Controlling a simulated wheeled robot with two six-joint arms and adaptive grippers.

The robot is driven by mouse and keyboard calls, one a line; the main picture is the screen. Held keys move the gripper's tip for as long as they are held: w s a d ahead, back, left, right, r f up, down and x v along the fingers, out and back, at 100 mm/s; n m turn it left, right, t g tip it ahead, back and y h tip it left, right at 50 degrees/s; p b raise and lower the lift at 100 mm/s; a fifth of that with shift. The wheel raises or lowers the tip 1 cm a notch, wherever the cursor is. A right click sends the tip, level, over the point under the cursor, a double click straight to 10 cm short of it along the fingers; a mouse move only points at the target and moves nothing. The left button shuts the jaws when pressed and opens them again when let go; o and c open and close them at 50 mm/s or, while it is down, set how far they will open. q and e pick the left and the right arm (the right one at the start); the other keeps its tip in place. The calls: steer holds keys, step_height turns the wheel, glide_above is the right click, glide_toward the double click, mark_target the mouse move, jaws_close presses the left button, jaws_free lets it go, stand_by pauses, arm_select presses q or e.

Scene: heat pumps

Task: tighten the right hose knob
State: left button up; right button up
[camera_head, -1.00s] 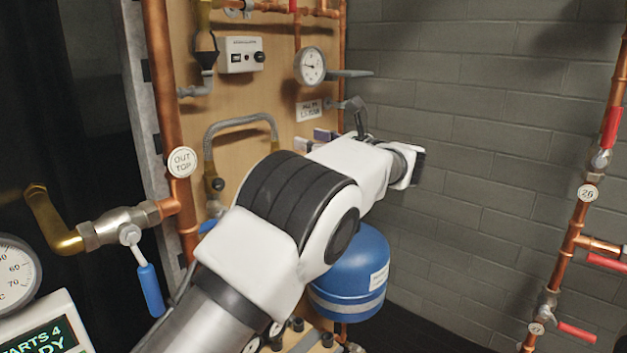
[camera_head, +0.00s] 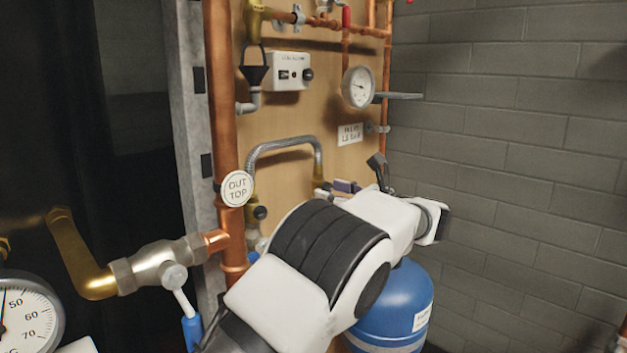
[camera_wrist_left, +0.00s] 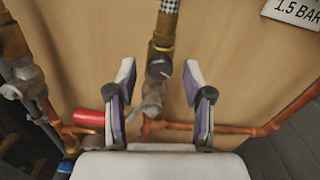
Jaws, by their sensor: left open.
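The braided hose (camera_head: 285,143) arches over the wooden panel; its right end drops to a brass fitting partly hidden by my left arm. In the left wrist view the hose (camera_wrist_left: 171,6) enters the brass fitting (camera_wrist_left: 160,45), which has a dark round knob (camera_wrist_left: 160,68). My left gripper (camera_wrist_left: 160,82) is open and empty; its two fingers stand on either side of the knob in that picture, with visible gaps. I cannot tell the depth between them. In the head view my left gripper (camera_head: 347,186) shows only partly, below the hose's right end. My right gripper is out of view.
A second dark knob (camera_head: 260,212) sits below the hose's left end. A blue tank (camera_head: 400,305) stands below my arm. A copper pipe (camera_head: 222,100) with an OUT TOP tag (camera_head: 237,188) rises at left. A red handle (camera_wrist_left: 89,119) and copper pipes lie near the fingers.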

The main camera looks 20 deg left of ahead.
arm_select(q)
steer(key=shift+a, duration=0.1)
steer(key=shift+d+r, duration=0.1)
steer(key=shift+d, duration=0.25)
steer(key=shift+c, duration=1.3)
steer(key=shift+s, duration=0.1)
jaws_close()
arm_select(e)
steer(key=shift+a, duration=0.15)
